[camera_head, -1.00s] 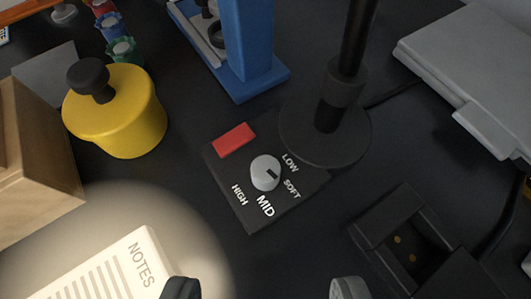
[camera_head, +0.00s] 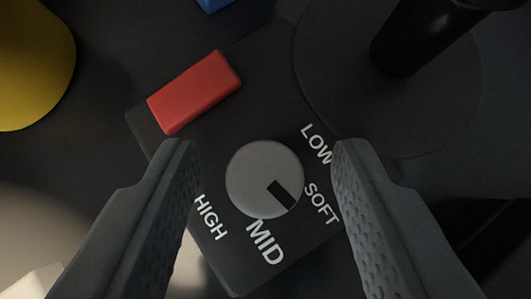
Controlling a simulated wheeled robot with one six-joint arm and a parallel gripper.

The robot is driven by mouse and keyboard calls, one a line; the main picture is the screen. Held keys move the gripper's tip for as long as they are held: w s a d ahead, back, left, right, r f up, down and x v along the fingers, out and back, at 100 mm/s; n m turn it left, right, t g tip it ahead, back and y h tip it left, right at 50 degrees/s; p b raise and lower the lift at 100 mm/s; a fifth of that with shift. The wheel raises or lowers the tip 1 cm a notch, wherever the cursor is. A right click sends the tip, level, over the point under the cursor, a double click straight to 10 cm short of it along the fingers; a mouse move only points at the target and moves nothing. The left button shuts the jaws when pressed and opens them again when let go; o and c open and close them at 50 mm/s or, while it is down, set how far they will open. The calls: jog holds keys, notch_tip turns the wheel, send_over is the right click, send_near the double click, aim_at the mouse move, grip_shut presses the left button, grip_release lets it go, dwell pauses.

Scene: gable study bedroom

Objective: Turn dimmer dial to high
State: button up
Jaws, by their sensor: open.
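The dimmer dial (camera_head: 257,165) is a round grey knob on a black control box (camera_head: 228,262). Its dark mark points down and right, between the white words SOFT (camera_head: 321,204) and MID (camera_head: 265,242). HIGH (camera_head: 210,218) is at the lower left of the knob and LOW (camera_head: 316,144) at the upper right. My gripper (camera_head: 265,150) is open, with one finger on each side of the dial. A gap shows between each finger and the knob, so nothing is gripped. The fingers cover parts of the box's sides.
A red button (camera_head: 195,91) sits on the box, above and left of the dial. The black lamp base (camera_head: 440,115) with its post (camera_head: 425,40) stands close at the upper right. A yellow round object (camera_head: 30,65) is at the upper left.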

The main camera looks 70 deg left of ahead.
grip_shut()
dwell(0.3)
jog(key=m, duration=0.1)
jog(key=m+t+h, duration=0.1)
jog(key=m+t, duration=0.1)
jog(key=shift+s+a+m, duration=0.15)
jog(key=shift+s+m, duration=0.1)
jog(key=shift+m, duration=0.05)
jog(key=m+t+h, duration=0.1)
jog(key=m, duration=0.1)
jog(key=m+t+h, duration=0.2)
jog(key=shift+s+a+m, duration=0.1)
jog(key=shift+a+m, duration=0.05)
jog(key=shift+m, duration=0.25)
jog(key=shift+s+a+f+m+t+h, duration=0.1)
jog(key=shift+m+t+h, duration=0.1)
jog(key=shift+m+h, duration=0.7)
jog(key=shift+a+f+m+t+h, duration=0.1)
jog(key=shift+m+t+h, duration=0.1)
jog(key=shift+m+h, duration=0.65)
jog(key=shift+a+m+h, duration=0.15)
jog(key=shift+m+h, duration=1.3)
jog(key=shift+m, duration=0.9)
jog(key=shift+r+m, duration=0.1)
jog(key=shift+m, duration=0.2)
